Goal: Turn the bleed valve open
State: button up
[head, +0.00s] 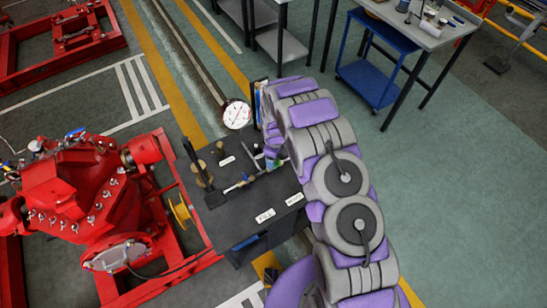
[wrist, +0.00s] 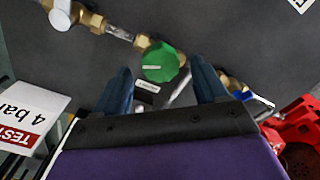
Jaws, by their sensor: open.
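A green round knob (wrist: 160,62) with a pale line across its face sits on a brass pipe run in the wrist view. A small label below it is too small to read, so I cannot confirm that this is the bleed valve. My gripper (wrist: 160,75) is open, with one dark blue finger on each side of the knob. I cannot tell whether the fingers touch it. A valve with a blue handle (wrist: 243,96) is just right of the right finger. In the head view my gripper (head: 272,156) is over the dark bench top, partly hidden by my arm.
A white dial gauge (head: 236,114) stands at the back of the dark bench (head: 240,222). A sign reading "TEST 4 bar" (wrist: 30,112) is at left in the wrist view. A red machine (head: 85,195) stands left of the bench. Green floor (head: 450,190) is open at right.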

notch_tip(320, 180, up, 16)
dwell(0.5)
dwell(0.4)
jog(key=s+d+r+m+b, duration=0.5)
jog(key=s+d+r+m, duration=0.2)
jog(key=s+d+r, duration=0.6)
jog(key=s+d+r+m+g+b, duration=0.1)
jog(key=s+d+m+b, duration=0.1)
jog(key=s, duration=1.1)
jog(key=s+d+r+m+b, duration=0.1)
jog(key=s+m+b, duration=0.2)
jog(key=s, duration=1.1)
jog(key=shift+d+m+g, duration=0.35)
jog(key=shift+m+g, duration=0.05)
jog(key=shift+m, duration=0.7)
